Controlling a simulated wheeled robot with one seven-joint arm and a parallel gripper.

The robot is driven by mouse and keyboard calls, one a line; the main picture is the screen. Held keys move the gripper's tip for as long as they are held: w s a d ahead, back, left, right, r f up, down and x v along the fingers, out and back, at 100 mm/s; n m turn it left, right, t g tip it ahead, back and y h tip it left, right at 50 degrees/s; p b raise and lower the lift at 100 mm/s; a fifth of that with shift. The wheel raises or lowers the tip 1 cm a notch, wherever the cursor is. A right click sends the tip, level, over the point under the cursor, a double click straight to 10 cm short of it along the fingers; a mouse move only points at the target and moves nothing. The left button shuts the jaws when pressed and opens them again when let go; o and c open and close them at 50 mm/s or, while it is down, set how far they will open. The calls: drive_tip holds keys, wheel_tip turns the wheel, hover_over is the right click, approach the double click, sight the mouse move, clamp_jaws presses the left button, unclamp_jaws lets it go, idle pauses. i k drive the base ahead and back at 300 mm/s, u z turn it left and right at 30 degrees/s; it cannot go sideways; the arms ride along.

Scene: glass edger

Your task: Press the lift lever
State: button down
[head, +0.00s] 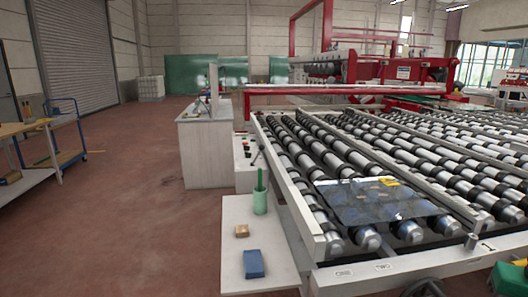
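A thin dark stick that looks like a lever (256,157) stands tilted at the left edge of the roller conveyor, beside a small light control box (243,172) with red and dark buttons on top. It is small in the picture, and I cannot tell for sure that it is the lift lever. My gripper is not in view, and nothing of my arm is seen near the lever.
A roller conveyor (300,190) with a glass sheet (375,203) fills the right. A white side table (235,220) holds a green cup (260,203), a wooden block (242,231) and a blue block (254,264). A grey cabinet (205,150) stands behind. The red floor (125,220) at left is free.

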sight(262, 147)
drive_tip(key=u, duration=0.45)
drive_tip(key=k, duration=0.55)
drive_tip(key=u, duration=0.95)
drive_tip(key=k, duration=0.75)
drive_tip(key=u, duration=0.75)
drive_tip(key=i, duration=2.75)
drive_tip(key=z, duration=0.9)
drive_tip(key=i, duration=0.95)
drive_tip(key=z, duration=1.2)
drive_tip(key=i, duration=0.65)
drive_tip(key=z, duration=0.4)
